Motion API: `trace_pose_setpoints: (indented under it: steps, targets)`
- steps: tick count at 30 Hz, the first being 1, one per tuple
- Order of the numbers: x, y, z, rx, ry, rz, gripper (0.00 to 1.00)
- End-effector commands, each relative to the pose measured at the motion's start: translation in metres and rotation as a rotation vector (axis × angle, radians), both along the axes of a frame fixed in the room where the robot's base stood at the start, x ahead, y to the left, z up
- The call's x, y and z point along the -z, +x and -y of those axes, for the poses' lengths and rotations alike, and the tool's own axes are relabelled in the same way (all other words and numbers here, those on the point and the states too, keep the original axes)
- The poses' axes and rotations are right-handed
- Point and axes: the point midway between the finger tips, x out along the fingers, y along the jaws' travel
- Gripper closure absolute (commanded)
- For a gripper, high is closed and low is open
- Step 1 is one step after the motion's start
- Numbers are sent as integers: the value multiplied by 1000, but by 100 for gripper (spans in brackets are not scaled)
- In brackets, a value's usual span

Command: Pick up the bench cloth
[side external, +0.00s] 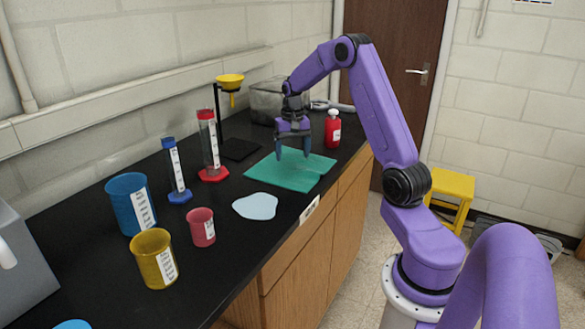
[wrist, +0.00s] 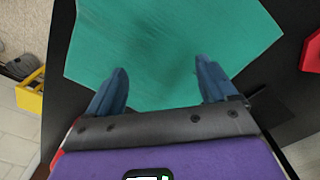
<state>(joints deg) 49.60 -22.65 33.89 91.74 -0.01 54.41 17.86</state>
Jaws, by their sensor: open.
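The bench cloth (side external: 285,174) is a green sheet lying flat on the black bench top. It also fills the upper middle of the wrist view (wrist: 165,45). My gripper (side external: 292,153) points down over the far part of the cloth, with its fingers apart and nothing between them. In the wrist view my gripper (wrist: 165,88) shows two blue fingers spread over the green sheet. I cannot tell whether the fingertips touch the cloth.
A red bottle (side external: 333,128) stands close right of the cloth. A red-based cylinder (side external: 209,145), a blue-based cylinder (side external: 176,170) and a stand with a yellow funnel (side external: 230,82) are left. A pale blue patch (side external: 255,206) and several beakers (side external: 153,258) are nearer the camera.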

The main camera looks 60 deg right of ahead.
Motion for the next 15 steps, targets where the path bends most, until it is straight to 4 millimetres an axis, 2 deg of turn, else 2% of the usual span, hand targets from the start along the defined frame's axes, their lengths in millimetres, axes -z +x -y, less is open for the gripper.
trace_pose_setpoints:
  steps: [6,15]
  targets:
    - [22,0,-1,-1,1,-2,15]
    - [30,0,0,0,0,0,15]
